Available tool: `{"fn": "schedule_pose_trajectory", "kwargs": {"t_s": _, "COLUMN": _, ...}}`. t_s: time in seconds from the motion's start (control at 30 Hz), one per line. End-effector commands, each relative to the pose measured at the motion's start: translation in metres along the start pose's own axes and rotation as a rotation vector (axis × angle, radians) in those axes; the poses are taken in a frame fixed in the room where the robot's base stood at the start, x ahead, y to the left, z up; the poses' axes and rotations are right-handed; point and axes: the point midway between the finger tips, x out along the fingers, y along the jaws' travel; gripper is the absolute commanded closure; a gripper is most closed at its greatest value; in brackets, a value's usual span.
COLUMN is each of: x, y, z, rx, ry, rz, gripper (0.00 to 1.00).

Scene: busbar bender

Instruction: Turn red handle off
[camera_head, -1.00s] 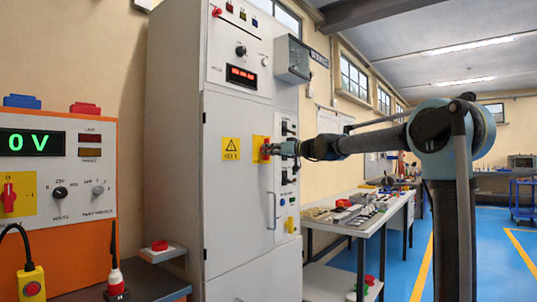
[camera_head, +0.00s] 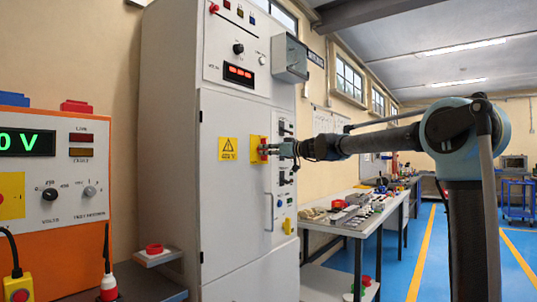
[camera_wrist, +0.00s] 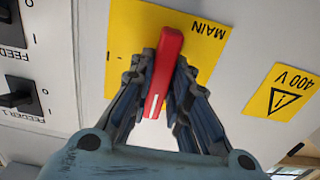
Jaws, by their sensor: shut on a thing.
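The red handle (camera_wrist: 163,70) sits on a yellow plate marked MAIN (camera_wrist: 205,45) on the grey cabinet. In the wrist view my gripper (camera_wrist: 163,80) has its two ribbed fingers on either side of the handle, shut on it. The handle looks slightly tilted in that view. In the head view my gripper (camera_head: 271,149) reaches the yellow plate (camera_head: 257,145) from the right, and the handle is mostly hidden by the fingers.
Black feeder switches (camera_wrist: 16,95) sit beside the plate. A yellow 400 V warning label (camera_head: 228,148) is on the cabinet door, with a vertical door handle (camera_head: 270,211) below. A cluttered workbench (camera_head: 345,222) stands right of the cabinet. An orange test panel (camera_head: 60,235) is at left.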

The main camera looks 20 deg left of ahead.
Motion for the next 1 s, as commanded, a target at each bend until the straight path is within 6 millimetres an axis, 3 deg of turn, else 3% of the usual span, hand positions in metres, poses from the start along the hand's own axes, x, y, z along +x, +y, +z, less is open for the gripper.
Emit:
{"fn": "schedule_pose_trajectory", "kwargs": {"t_s": 0.03, "x": -0.001, "y": 0.008, "z": 0.0, "rx": -0.002, "ry": 0.0, "rz": 0.016, "gripper": 1.0}}
{"fn": "schedule_pose_trajectory", "kwargs": {"t_s": 0.07, "x": -0.002, "y": 0.008, "z": 0.0, "rx": -0.002, "ry": 0.0, "rz": 0.016, "gripper": 0.79}}
{"fn": "schedule_pose_trajectory", "kwargs": {"t_s": 0.13, "x": -0.002, "y": 0.008, "z": 0.0, "rx": -0.002, "ry": 0.0, "rz": 0.016, "gripper": 0.63}}
{"fn": "schedule_pose_trajectory", "kwargs": {"t_s": 0.57, "x": -0.011, "y": 0.004, "z": -0.001, "rx": -0.001, "ry": 0.0, "rz": 0.01, "gripper": 0.63}}
{"fn": "schedule_pose_trajectory", "kwargs": {"t_s": 1.0, "x": -0.089, "y": 0.007, "z": 0.001, "rx": 0.0, "ry": -0.001, "rz": 0.012, "gripper": 0.63}}
